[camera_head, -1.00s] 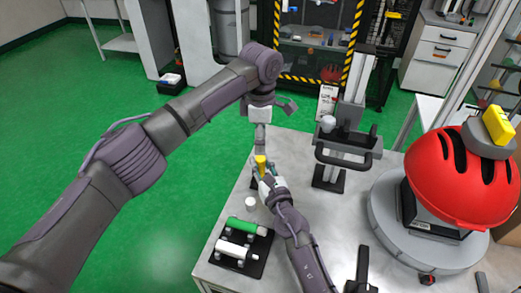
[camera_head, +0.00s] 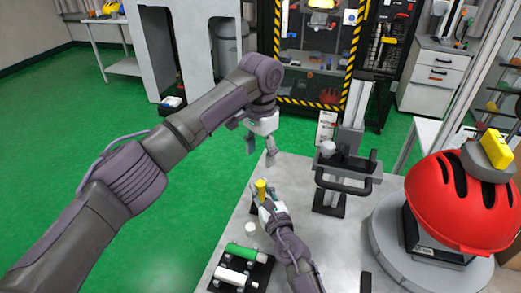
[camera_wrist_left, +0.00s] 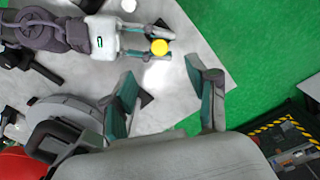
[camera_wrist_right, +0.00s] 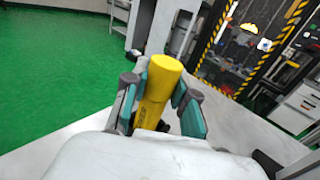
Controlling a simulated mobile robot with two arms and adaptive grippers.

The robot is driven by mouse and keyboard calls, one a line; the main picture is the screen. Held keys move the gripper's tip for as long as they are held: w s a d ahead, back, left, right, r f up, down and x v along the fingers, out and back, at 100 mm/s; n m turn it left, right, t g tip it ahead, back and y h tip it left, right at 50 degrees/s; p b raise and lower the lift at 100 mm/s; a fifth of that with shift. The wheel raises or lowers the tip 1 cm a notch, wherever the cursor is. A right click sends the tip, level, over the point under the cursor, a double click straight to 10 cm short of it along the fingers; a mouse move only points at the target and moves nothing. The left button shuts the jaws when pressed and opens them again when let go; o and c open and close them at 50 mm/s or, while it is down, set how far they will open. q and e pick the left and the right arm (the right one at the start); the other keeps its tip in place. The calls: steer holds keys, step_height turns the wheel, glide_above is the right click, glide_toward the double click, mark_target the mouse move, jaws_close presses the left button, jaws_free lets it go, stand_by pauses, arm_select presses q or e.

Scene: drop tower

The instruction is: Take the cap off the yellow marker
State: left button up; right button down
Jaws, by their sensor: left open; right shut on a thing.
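The yellow marker (camera_head: 261,188) stands roughly upright in my right gripper (camera_head: 264,199), which is shut on it. In the right wrist view the marker (camera_wrist_right: 160,80) has a wider yellow upper section above the fingers. Its lower end is hidden. My left gripper (camera_head: 260,152) is open and empty, above and apart from the marker. In the left wrist view the round yellow end of the marker (camera_wrist_left: 159,47) lies beyond the open fingers, between their lines, and my right gripper's fingers flank it.
A dark holder (camera_head: 262,270) carries a green marker (camera_head: 246,252) and a white marker (camera_head: 233,277). A small white cylinder (camera_head: 251,229) stands beside it. A black-handled stand (camera_head: 343,180) and a red helmet (camera_head: 450,205) on a round base are to the right.

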mark_target(261, 183)
arm_select(q)
step_height(261, 183, down, 12)
steer(key=m, duration=0.3)
steer(key=shift+r+m, duration=0.25)
steer(key=shift+m, duration=0.05)
jaws_close()
jaws_free()
steer(key=shift+a, duration=0.1)
steer(key=shift+r, duration=0.1)
